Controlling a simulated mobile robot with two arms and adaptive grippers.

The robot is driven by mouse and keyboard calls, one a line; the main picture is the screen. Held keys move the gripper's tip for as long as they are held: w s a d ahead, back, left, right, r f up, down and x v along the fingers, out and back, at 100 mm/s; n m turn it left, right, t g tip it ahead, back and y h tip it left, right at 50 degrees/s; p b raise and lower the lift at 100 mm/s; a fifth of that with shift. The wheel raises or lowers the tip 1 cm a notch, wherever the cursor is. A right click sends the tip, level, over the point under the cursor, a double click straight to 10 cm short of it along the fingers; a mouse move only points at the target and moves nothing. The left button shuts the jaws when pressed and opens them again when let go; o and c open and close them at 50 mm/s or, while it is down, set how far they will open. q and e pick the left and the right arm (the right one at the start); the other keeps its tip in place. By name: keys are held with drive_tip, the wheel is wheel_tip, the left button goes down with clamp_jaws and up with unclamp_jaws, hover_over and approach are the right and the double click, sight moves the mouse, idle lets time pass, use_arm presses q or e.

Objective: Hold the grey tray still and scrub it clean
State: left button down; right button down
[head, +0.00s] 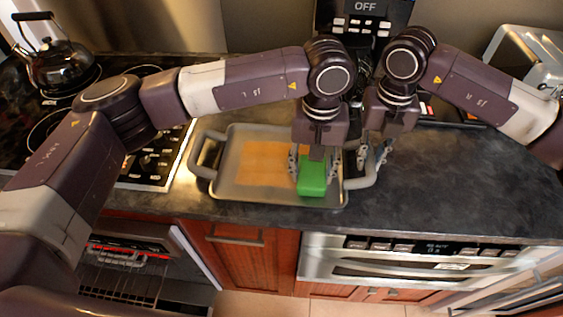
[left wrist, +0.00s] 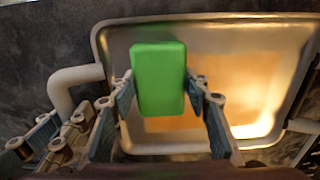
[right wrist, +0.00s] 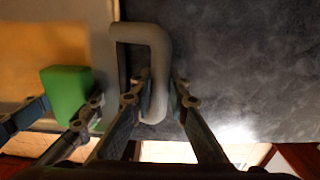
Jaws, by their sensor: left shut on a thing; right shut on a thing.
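The grey tray (head: 226,190) lies on the dark counter with a handle at each end. An orange-brown stain (head: 262,163) covers much of its floor, left of the sponge. My left gripper (head: 312,174) is shut on a green sponge (head: 313,187) over the right part of the tray. The sponge also shows between the fingers in the left wrist view (left wrist: 158,80). My right gripper (head: 372,158) is shut on the tray's right handle (right wrist: 160,70), which shows between its fingers in the right wrist view. I cannot tell whether the sponge touches the tray floor.
A kettle (head: 50,62) stands on the stove (head: 150,160) at the left. A silver toaster-like appliance (head: 530,55) is at the back right. The counter (head: 460,185) right of the tray is clear. An oven (head: 400,268) sits below the front edge. My two wrists are close together.

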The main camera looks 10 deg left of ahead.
sight(289, 178)
use_arm(q)
drive_tip(key=shift+d, duration=0.5)
drive_tip(key=shift+a+f, duration=0.15)
drive_tip(key=shift+a, duration=2.25)
drive_tip(key=shift+d, duration=1.35)
drive_tip(key=shift+d, duration=1)
drive_tip(key=shift+a+r, duration=0.15)
drive_tip(key=shift+a, duration=1.25)
drive_tip(key=shift+a+r, duration=0.1)
drive_tip(key=shift+a, duration=1.3)
drive_tip(key=shift+a, duration=0.15)
